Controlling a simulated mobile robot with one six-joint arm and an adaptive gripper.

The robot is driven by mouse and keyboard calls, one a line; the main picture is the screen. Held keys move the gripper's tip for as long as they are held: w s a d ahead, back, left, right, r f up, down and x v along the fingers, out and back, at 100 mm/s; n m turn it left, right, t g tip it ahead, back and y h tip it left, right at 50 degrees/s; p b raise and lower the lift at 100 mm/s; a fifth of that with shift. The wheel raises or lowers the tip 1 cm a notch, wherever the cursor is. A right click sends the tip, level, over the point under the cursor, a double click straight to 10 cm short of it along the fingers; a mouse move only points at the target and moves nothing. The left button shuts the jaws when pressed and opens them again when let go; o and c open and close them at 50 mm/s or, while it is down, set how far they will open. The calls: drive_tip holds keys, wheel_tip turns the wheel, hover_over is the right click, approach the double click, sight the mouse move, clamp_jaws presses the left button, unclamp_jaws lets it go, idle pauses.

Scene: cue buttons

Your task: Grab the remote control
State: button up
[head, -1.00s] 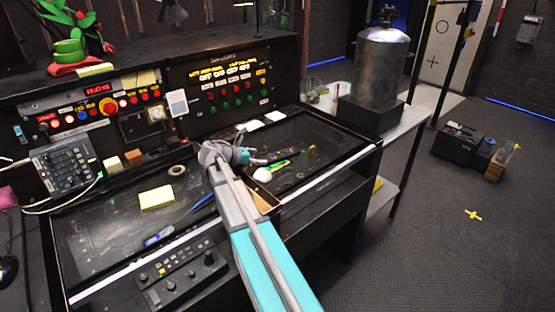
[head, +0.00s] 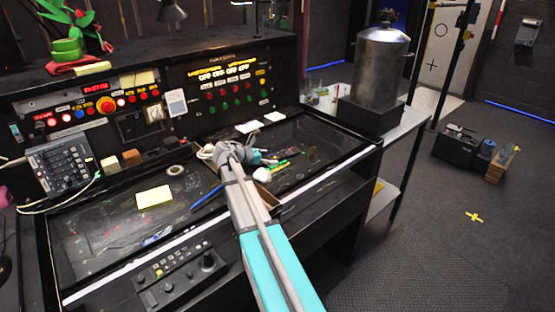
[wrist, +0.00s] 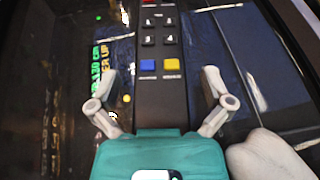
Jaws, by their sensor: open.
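The remote control (wrist: 160,55) is a long dark bar with grey number keys and a blue and a yellow key, upright in the wrist view. My gripper (wrist: 158,74) is open, with one pale finger on each side of the remote and a visible gap on both sides. I cannot tell the height of the fingertips over it. In the head view my gripper (head: 254,157) is over the right part of the black console desk.
A white rounded object (wrist: 265,158) lies right of my gripper. A green-lettered item (wrist: 102,72) is by the left finger. On the desk are a yellow note pad (head: 154,197), a tape roll (head: 174,169) and a blue pen (head: 206,196). A metal canister (head: 380,78) stands at right.

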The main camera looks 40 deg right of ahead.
idle(0.4)
drive_tip(key=c, duration=1.2)
drive_tip(key=shift+r, duration=0.2)
drive_tip(key=shift+c, duration=0.2)
wheel_tip(320, 180, up, 2)
drive_tip(key=p, duration=0.2)
drive_tip(key=shift+p, duration=0.3)
drive_tip(key=s+d+r+p, duration=0.1)
drive_tip(key=s+r+p, duration=0.9)
drive_tip(key=s, duration=0.4)
drive_tip(key=shift+d+r, duration=0.25)
drive_tip(key=shift+r, duration=0.05)
